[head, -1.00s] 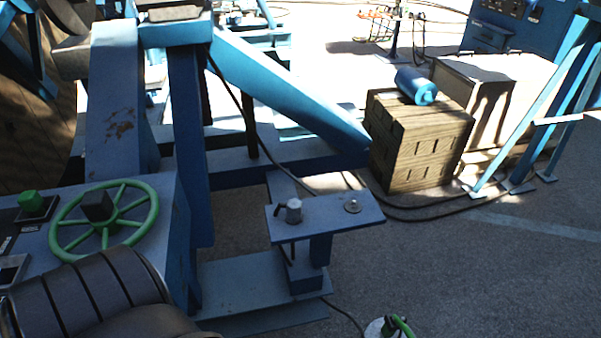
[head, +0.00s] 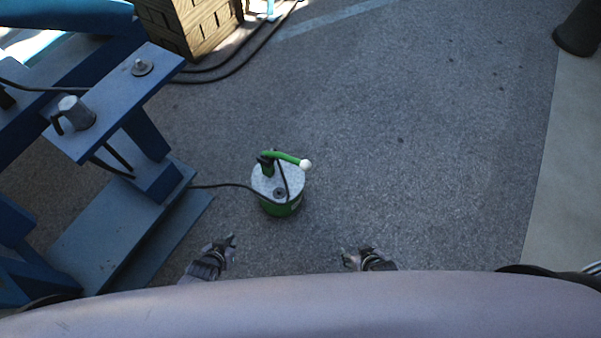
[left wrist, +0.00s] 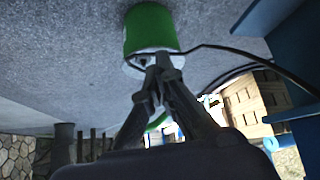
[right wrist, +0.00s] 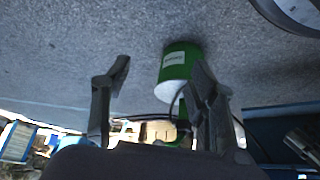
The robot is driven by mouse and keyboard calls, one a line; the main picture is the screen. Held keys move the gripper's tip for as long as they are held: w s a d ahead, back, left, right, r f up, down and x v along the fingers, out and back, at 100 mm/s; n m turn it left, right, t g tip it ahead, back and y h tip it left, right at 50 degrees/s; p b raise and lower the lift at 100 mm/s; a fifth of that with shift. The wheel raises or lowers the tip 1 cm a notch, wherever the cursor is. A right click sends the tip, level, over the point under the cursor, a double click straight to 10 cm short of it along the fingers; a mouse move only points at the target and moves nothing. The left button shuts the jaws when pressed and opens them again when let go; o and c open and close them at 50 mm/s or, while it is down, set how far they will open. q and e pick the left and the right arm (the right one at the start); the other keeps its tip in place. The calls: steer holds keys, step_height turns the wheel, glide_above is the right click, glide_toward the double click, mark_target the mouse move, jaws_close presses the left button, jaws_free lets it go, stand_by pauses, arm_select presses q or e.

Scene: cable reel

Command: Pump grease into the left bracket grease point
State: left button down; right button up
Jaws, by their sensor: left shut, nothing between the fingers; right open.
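A green grease pump (head: 281,204) with a grey top and a green lever handle (head: 288,157) ending in a white knob stands on the ground, ahead of both grippers. A dark hose runs left from it to the blue stand. The blue bracket plate (head: 113,100) at upper left carries a grey fitting (head: 76,112) and a round bolt-like point (head: 142,68). My left gripper (head: 230,243) is shut and empty, short of the pump; the pump also shows in the left wrist view (left wrist: 150,30). My right gripper (head: 347,258) is open and empty; its wrist view shows the pump (right wrist: 180,62) beyond its fingers.
A blue steel base plate (head: 120,235) lies at left. A wooden crate (head: 192,25) and dark cables stand at the top. A dark round post (head: 580,27) is at upper right. The asphalt right of the pump is clear.

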arm_select(q)
steer(key=w+d+r+t+h+b, duration=0.1)
steer(key=w+d+t+h+b, duration=0.2)
steer(key=w+b, duration=0.5)
arm_select(e)
steer(key=w+a+r+t+p, duration=0.1)
steer(key=w+a+r+t, duration=0.1)
steer(key=w, duration=0.5)
arm_select(q)
steer(key=w+d+r+m+t+h+b, duration=0.2)
steer(key=w+d+r+b, duration=0.4)
steer(key=d+r+b, duration=0.6)
steer(key=d+t+h+b, duration=0.1)
steer(key=h+b, duration=0.1)
steer(key=b, duration=0.1)
steer(key=shift+w+d+m+h+b, duration=0.3)
steer(key=shift+d+h+b, duration=0.05)
steer(key=shift+h+b, duration=0.05)
arm_select(e)
steer(key=w+r+t+y, duration=0.1)
steer(key=w+r+t, duration=0.1)
steer(key=r, duration=0.5)
steer(key=w+a+r+t, duration=0.1)
steer(key=w+r+t, duration=0.2)
steer(key=r, duration=0.5)
steer(key=shift+a+t+y, duration=0.15)
steer(key=shift+t+y, duration=0.15)
steer(key=shift+y, duration=0.1)
